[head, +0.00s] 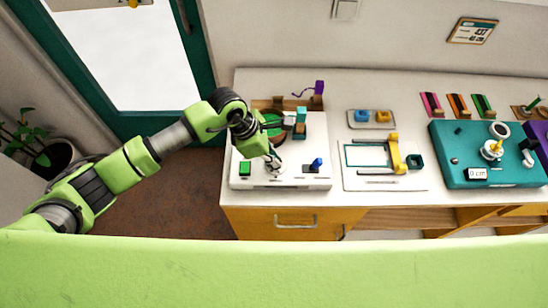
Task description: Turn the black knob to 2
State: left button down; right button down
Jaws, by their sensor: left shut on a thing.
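My left gripper (273,166) points down at the middle of the white board (296,182) on the counter. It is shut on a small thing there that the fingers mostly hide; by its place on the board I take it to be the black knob. The knob's pointer and the number marks around it cannot be made out. On the same board are a green button (245,168) to the left of the gripper and a blue lever (317,164) to its right. My right gripper is not in view.
To the right are a board with a yellow handle (397,155) and a teal box (450,145). The counter's front edge runs close before the white board.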

pick_arm(q)
jog(key=n+t+b, duration=0.1)
jog(key=n, duration=0.2)
jog(key=shift+d, duration=0.1)
jog(key=shift+s+n+t+y+b, duration=0.1)
jog(key=shift+n+t+y+b, duration=0.45)
jog(key=shift+n, duration=1.25)
jog(key=shift+t, duration=0.25)
jog(key=c, duration=2.2)
grip_release()
jog(key=shift+r, duration=0.1)
jog(key=v, duration=1.2)
